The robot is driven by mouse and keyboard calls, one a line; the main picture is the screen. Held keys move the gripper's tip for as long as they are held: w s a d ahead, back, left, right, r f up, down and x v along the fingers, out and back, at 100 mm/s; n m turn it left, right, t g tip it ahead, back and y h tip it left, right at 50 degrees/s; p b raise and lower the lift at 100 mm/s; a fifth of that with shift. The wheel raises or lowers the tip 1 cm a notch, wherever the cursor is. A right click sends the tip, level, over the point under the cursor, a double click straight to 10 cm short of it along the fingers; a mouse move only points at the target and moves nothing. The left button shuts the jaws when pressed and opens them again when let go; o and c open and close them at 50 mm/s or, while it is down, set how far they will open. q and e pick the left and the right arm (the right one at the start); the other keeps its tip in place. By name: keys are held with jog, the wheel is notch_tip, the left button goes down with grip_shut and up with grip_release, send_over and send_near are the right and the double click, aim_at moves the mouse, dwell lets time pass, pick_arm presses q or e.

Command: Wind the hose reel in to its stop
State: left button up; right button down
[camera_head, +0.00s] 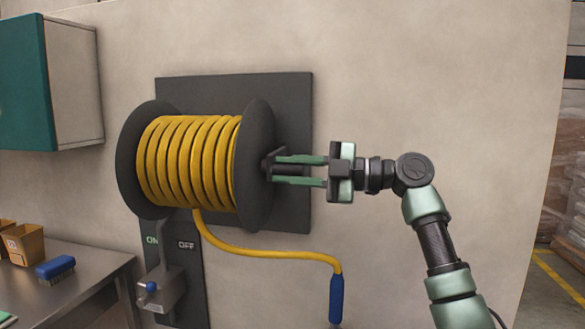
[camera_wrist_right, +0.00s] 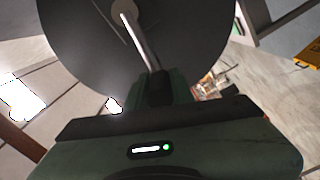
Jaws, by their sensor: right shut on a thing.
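The hose reel (camera_head: 255,165) is mounted on a dark wall plate, with yellow hose (camera_head: 190,165) wound in several turns between its dark end discs. A length of hose hangs below and ends in a blue nozzle (camera_head: 336,299). My right gripper (camera_head: 276,170) is at the reel's right disc, shut on the crank handle, which is mostly hidden by the fingers. In the right wrist view, the disc (camera_wrist_right: 190,40) fills the top, and a metal crank arm (camera_wrist_right: 138,38) runs from the hub to my fingers (camera_wrist_right: 160,88). My left gripper is not in view.
A lever box (camera_head: 160,290) with a blue knob and an ON/OFF plate (camera_head: 185,265) sits below the reel. A metal bench (camera_head: 85,290) at the left holds a blue brush (camera_head: 55,267) and tan bins (camera_head: 24,244). A teal cabinet (camera_head: 25,85) hangs at upper left. The wall right of the reel is clear.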

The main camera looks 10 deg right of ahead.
jog(key=shift+a+f, duration=0.1)
jog(key=shift+f, duration=0.45)
jog(key=shift+f+b, duration=0.35)
jog(key=shift+b, duration=0.1)
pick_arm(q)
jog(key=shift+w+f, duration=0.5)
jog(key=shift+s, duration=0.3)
pick_arm(e)
jog(key=shift+f, duration=0.1)
jog(key=c, duration=1.2)
grip_release()
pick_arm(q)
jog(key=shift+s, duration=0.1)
pick_arm(e)
jog(key=shift+w, duration=0.1)
